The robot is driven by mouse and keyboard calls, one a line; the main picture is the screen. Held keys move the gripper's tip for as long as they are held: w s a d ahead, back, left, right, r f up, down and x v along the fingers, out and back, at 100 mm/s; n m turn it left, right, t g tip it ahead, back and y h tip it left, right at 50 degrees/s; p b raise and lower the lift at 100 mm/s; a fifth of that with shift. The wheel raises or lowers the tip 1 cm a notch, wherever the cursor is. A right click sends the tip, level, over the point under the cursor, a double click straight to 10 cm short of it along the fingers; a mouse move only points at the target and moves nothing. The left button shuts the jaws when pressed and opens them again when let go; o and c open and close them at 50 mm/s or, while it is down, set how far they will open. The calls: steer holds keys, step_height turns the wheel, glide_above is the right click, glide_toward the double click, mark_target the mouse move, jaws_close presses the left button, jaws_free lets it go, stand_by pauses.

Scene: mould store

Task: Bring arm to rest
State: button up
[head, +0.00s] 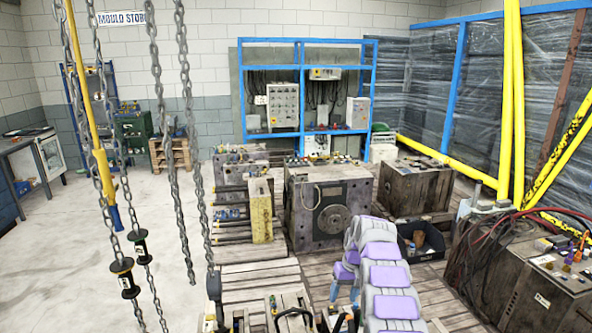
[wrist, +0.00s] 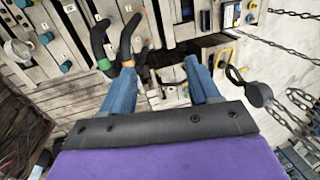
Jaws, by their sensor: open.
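My arm (head: 385,275), grey with purple pads, rises from the bottom of the head view and bends over at the top. My gripper (head: 345,293) hangs down at its left, above the pallet area. In the wrist view, my gripper (wrist: 160,78) shows two blue fingers spread wide apart, with nothing held between them. Two black curved handles (wrist: 102,42) with green and orange bands lie just beyond the left finger. I cannot tell whether the finger touches them.
Large metal mould blocks (head: 330,205) stand on wooden pallets ahead. A black bin (head: 421,241) is right of my arm, and a cabled machine (head: 540,270) stands farther right. Chains (head: 186,130) hang at left.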

steer(key=s+a+r+m+h, duration=0.1)
steer(key=s+r, duration=0.8)
steer(key=s, duration=0.3)
steer(key=s+a+r, duration=0.1)
steer(key=s+r, duration=0.9)
steer(key=s, duration=0.2)
steer(key=s+f+m+g+h, duration=0.1)
steer(key=s+f, duration=0.2)
steer(key=s, duration=2.9)
steer(key=shift+d, duration=0.2)
